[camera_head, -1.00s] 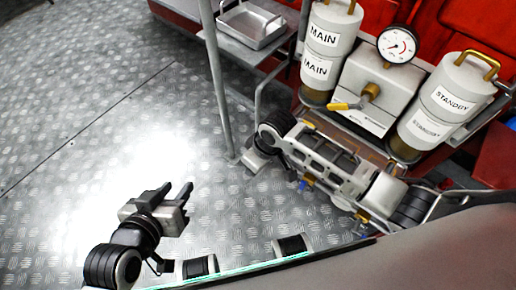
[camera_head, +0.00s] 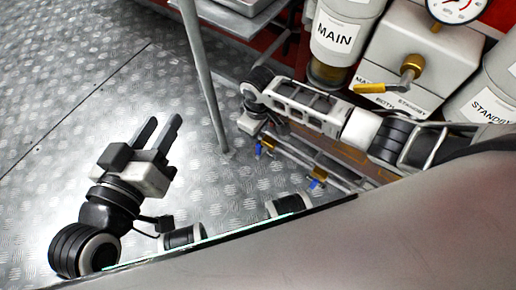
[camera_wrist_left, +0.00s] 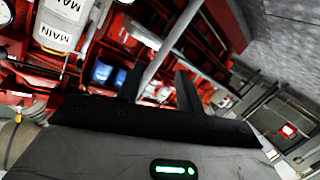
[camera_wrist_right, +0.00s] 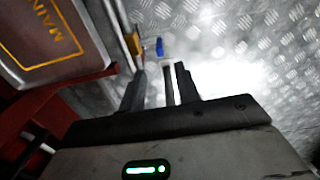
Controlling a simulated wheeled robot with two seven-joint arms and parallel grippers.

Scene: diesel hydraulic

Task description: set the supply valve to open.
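Two small brass valves with blue handles sit on low pipes in the head view, one on the left (camera_head: 265,149) and one on the right (camera_head: 316,180). A larger brass valve with a yellow lever (camera_head: 384,88) is on a white block lettered for main, both and standby. I cannot tell which is the supply valve. My right gripper (camera_head: 250,126) hangs beside the left blue-handled valve, partly hidden by its wrist. My left gripper (camera_head: 160,132) is open and empty above the floor.
A white MAIN canister (camera_head: 340,35) and a STANDBY canister (camera_head: 485,105) flank the white block, with a gauge (camera_head: 455,8) above. A grey post (camera_head: 203,75) stands left of my right gripper. A metal tray (camera_head: 240,8) is behind. The left floor is clear.

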